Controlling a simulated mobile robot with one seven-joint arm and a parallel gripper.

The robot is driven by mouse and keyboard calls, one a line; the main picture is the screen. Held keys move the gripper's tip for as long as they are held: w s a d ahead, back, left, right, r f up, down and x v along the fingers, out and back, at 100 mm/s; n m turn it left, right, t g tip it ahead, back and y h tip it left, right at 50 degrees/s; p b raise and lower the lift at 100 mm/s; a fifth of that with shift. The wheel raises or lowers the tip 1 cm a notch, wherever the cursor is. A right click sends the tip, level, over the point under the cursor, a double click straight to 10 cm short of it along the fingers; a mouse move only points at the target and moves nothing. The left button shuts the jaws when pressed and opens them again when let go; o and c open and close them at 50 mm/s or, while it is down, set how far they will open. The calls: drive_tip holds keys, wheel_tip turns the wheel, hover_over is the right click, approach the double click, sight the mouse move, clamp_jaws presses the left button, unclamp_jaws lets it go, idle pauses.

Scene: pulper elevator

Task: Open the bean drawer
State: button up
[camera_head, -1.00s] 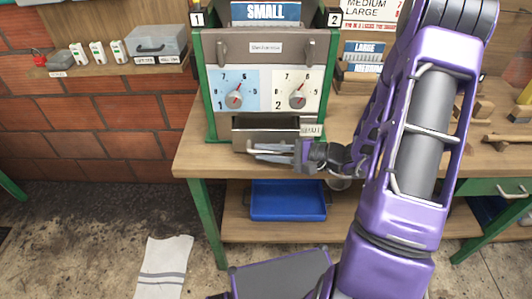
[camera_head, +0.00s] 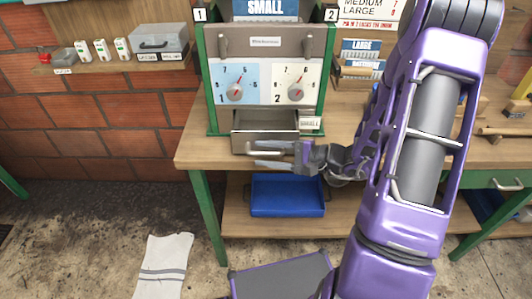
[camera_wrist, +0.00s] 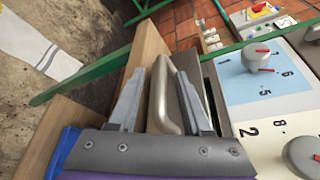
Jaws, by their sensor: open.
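The bean drawer (camera_head: 266,141) sits low in the front of the green-framed machine (camera_head: 265,47). It is pulled partly out, and its dark inside shows from above. Its pale bar handle (camera_wrist: 164,98) runs between the two fingers of my gripper (camera_wrist: 172,72) in the wrist view. The fingers are apart, one on each side of the handle, with a gap visible; contact cannot be told. In the head view my gripper (camera_head: 262,155) reaches in from the right, just in front of the drawer, and partly hides its handle.
A wooden bench (camera_head: 195,150) carries the machine, with a blue tray (camera_head: 287,196) on the shelf below. A small "SMALL" label (camera_head: 311,122) is right of the drawer. A towel (camera_head: 163,265) lies on the floor.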

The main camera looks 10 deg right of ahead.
idle(0.3)
drive_tip(key=v, duration=1.7)
drive_tip(key=shift+d+r, duration=0.2)
